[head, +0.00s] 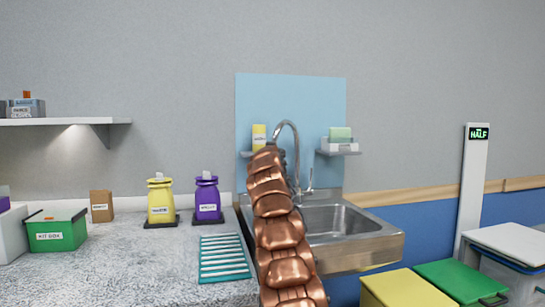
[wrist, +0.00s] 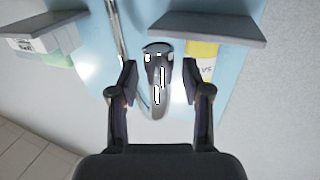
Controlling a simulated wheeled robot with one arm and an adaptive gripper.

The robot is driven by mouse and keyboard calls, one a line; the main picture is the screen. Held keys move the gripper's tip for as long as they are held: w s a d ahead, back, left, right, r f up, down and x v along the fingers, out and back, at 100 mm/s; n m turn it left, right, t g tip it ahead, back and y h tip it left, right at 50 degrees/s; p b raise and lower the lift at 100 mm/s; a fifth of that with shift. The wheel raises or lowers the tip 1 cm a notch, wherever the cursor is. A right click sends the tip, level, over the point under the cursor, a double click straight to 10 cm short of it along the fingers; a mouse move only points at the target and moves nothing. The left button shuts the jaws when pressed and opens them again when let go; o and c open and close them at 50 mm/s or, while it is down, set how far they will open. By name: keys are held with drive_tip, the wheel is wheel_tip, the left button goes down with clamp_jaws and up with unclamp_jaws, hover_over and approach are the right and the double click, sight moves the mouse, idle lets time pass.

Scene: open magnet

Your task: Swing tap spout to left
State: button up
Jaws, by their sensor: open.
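The tap spout (head: 286,126) is a chrome gooseneck over the sink (head: 340,218), in front of a blue wall panel (head: 300,105). My copper arm reaches up in front of it and hides part of the tap; my gripper is hidden in the head view. In the wrist view my gripper (wrist: 158,84) is open. A shiny metal part, apparently the spout (wrist: 158,75), shows between its two dark fingers, with gaps on both sides. I cannot tell its depth relative to the fingertips. A thin metal pipe (wrist: 117,30) shows left of it.
Small wall shelves flank the tap; one holds a yellow bottle (head: 259,136), the other a white box with a green sponge (head: 340,134). Yellow (head: 160,203) and purple (head: 207,199) dispensers stand on the counter left, near a striped mat (head: 224,258). Bins (head: 462,282) stand lower right.

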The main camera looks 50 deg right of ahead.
drive_tip(key=shift+s+a, duration=0.1)
drive_tip(key=shift+a, duration=0.1)
drive_tip(key=v, duration=1.1)
drive_tip(key=shift+s, duration=0.25)
idle(0.4)
drive_tip(key=shift+a, duration=0.15)
idle(0.5)
